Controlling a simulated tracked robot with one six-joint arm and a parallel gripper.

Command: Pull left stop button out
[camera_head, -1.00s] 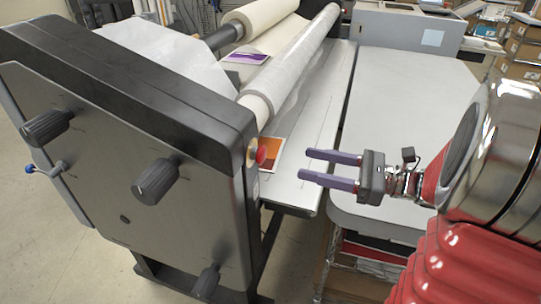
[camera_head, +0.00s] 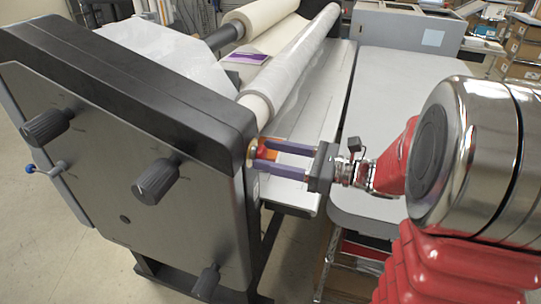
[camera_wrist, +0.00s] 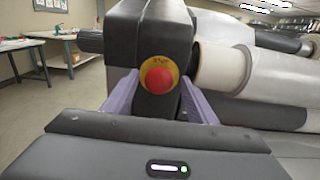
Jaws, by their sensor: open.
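The red stop button (camera_wrist: 159,77) sits on a yellow round plate on the narrow end face of the laminator's dark side housing (camera_head: 190,110). In the wrist view it lies between and beyond the two purple fingers of my gripper (camera_wrist: 160,98), with a gap on each side. In the head view my gripper (camera_head: 268,160) points left at the housing, its fingertips close to the button (camera_head: 262,150), which is partly hidden by the fingers. The fingers are apart and nothing is held. I cannot tell whether the button is pressed in or out.
Black knobs (camera_head: 156,181) stick out of the housing's side panel. A clear film roller (camera_head: 290,70) runs back from the housing above the laminator bed. A grey table (camera_head: 410,130) stands to the right. In the wrist view a workbench (camera_wrist: 62,48) stands far left.

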